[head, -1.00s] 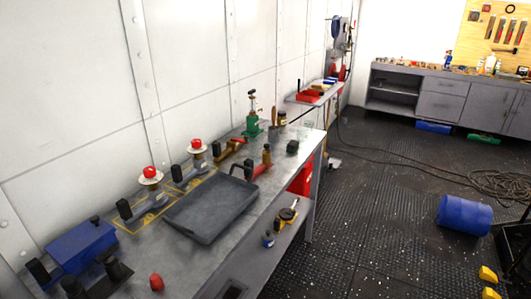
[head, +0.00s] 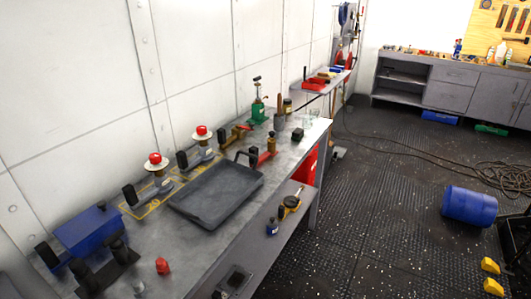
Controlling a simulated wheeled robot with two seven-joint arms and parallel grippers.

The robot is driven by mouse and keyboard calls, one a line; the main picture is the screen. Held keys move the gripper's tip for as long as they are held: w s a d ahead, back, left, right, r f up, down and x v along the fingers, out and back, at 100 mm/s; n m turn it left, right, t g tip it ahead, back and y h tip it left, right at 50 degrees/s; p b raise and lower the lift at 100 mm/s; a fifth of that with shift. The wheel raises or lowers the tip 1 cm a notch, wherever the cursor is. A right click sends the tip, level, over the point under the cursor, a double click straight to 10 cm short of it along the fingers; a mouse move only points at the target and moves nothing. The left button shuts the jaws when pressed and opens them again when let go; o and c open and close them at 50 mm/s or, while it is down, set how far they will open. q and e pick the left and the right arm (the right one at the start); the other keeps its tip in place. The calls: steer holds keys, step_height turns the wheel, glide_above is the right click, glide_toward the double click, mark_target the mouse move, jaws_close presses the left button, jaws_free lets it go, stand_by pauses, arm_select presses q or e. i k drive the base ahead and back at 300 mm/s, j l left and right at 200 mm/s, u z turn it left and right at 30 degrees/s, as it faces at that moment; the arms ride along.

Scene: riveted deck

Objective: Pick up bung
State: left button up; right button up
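A small red plug-like piece (head: 162,265), which looks like the bung, stands on the near left part of the grey metal workbench (head: 185,248). It appears upright, with clear bench top around it. Two red-topped fittings (head: 155,159) and (head: 202,131) stand farther back on yellow-marked patches by the wall; I cannot tell whether their red tops are separate pieces. Neither of my grippers shows in the head view.
A dark tray (head: 180,208) lies mid-bench. A blue box (head: 90,232) and black cylinders (head: 90,277) stand left of the red piece. A green jack (head: 258,111) stands at the far end. A blue drum (head: 469,206) lies on the floor; floor beside the bench is open.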

mark_target(271, 150)
steer(key=i+l+u, duration=0.1)
steer(key=u, duration=0.35)
steer(key=i+l+u, duration=0.15)
steer(key=u, duration=0.25)
steer(key=i+l+u, duration=0.1)
steer(key=l+u, duration=0.15)
steer(key=u, duration=0.2)
steer(key=i+l+u, duration=0.15)
steer(key=l, duration=0.4)
steer(key=i+l+u, duration=0.15)
steer(key=l, duration=0.45)
steer(key=i+l+u, duration=0.15)
steer(key=l, duration=0.45)
steer(key=l+u, duration=0.2)
steer(key=l, duration=0.35)
steer(key=i+l, duration=0.1)
steer(key=l, duration=1.1)
steer(key=i, duration=0.05)
